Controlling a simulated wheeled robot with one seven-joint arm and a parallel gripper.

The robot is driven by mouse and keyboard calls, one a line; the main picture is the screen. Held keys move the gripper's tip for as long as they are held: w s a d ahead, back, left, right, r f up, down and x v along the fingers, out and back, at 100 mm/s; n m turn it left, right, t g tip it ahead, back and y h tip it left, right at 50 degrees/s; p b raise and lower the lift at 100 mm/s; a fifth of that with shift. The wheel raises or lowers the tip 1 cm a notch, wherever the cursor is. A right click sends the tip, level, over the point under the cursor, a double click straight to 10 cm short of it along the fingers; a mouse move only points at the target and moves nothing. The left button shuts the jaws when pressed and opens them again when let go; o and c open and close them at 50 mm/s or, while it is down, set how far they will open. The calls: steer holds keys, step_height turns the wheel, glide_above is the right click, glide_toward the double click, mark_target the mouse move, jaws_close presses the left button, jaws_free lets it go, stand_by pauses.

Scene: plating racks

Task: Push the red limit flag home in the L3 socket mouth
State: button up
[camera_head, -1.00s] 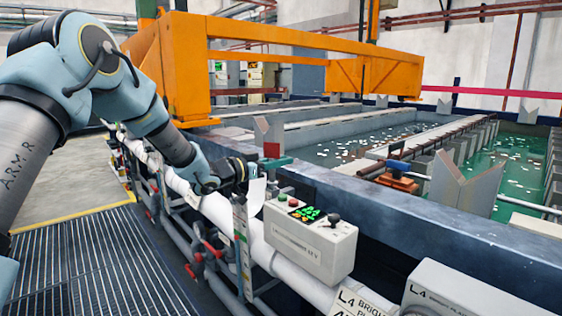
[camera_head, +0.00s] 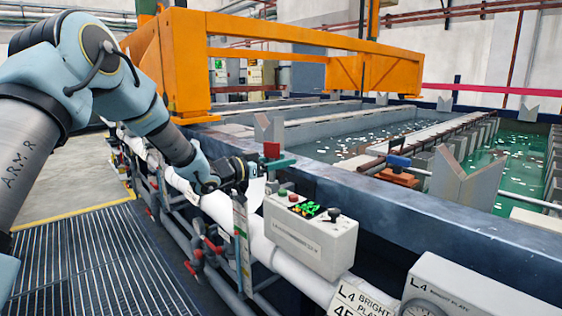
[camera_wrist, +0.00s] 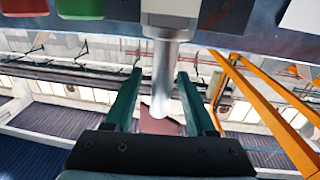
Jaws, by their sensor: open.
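The red limit flag (camera_head: 271,150) shows as a small upright red plate just above the green fingers of my gripper (camera_head: 282,162), at the tank's near rim. In the wrist view a dull red patch (camera_wrist: 158,122), probably the flag, shows between the fingers, partly behind a grey round rod (camera_wrist: 165,85). My gripper (camera_wrist: 159,73) is open, one teal finger on each side of the rod, with gaps visible. The rod runs up to a pale block (camera_wrist: 187,13) at the top, which may be the L3 socket; its mouth is not clearly visible.
A control box (camera_head: 310,235) with buttons and a knob stands right of and below my gripper. The dark tank rim (camera_head: 380,200) runs behind it. An orange frame (camera_head: 300,38) spans the tank. A white pipe (camera_head: 215,207) runs along the near side.

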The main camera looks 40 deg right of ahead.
steer(key=w+a+b, duration=0.1)
steer(key=a+b, duration=0.1)
steer(key=a, duration=0.8)
steer(key=shift+w+a, duration=0.35)
steer(key=shift+w, duration=0.05)
